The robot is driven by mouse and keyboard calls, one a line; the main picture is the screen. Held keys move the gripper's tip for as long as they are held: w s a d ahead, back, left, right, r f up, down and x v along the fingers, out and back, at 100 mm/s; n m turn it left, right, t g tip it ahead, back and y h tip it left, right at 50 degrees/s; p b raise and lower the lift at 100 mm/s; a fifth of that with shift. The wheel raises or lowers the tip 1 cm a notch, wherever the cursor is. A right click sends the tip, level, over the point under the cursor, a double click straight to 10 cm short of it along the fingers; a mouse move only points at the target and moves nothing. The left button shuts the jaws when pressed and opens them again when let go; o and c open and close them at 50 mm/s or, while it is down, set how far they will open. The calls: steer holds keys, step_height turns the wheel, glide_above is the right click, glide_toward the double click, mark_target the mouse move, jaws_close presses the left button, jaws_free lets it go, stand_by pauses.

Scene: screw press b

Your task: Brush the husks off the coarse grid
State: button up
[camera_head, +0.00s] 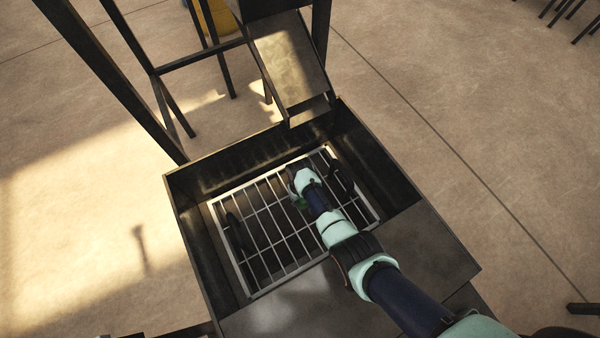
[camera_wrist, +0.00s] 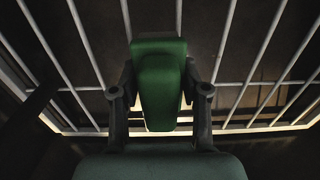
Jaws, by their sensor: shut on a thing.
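The coarse grid (camera_head: 262,212) is a pale metal frame with parallel bars, lying inside a dark metal box. My gripper (camera_head: 300,198) is over the middle of the grid, right of its centre. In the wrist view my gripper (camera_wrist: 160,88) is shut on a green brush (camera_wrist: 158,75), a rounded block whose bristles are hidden. In the head view only a small green part of the brush (camera_head: 300,203) shows. A dark long shape (camera_head: 235,231) is at the grid's left and another (camera_head: 341,178) at its upper right. I cannot tell whether they are husks or lie below the bars.
Dark box walls (camera_head: 182,215) surround the grid. A flat metal plate (camera_head: 425,240) lies at the box's right front. A sloping metal chute (camera_head: 290,62) and dark posts (camera_head: 115,82) stand behind the box. The floor to the right is mostly clear.

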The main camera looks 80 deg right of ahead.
mark_target(290, 207)
steer(key=shift+f, duration=0.25)
steer(key=shift+w, duration=0.1)
steer(key=shift+w+a+f, duration=0.2)
steer(key=shift+w+a, duration=1.2)
steer(key=shift+w, duration=0.1)
steer(key=shift+r, duration=0.1)
steer(key=shift+a+r+p, duration=0.25)
steer(key=shift+r+p, duration=0.5)
steer(key=shift+p, duration=0.05)
steer(key=shift+w+d, duration=0.1)
steer(key=shift+d, duration=0.1)
steer(key=shift+s+d+f+b, duration=0.1)
steer(key=shift+s+d+b, duration=0.4)
steer(key=shift+s+d, duration=1.2)
steer(key=shift+a, duration=0.2)
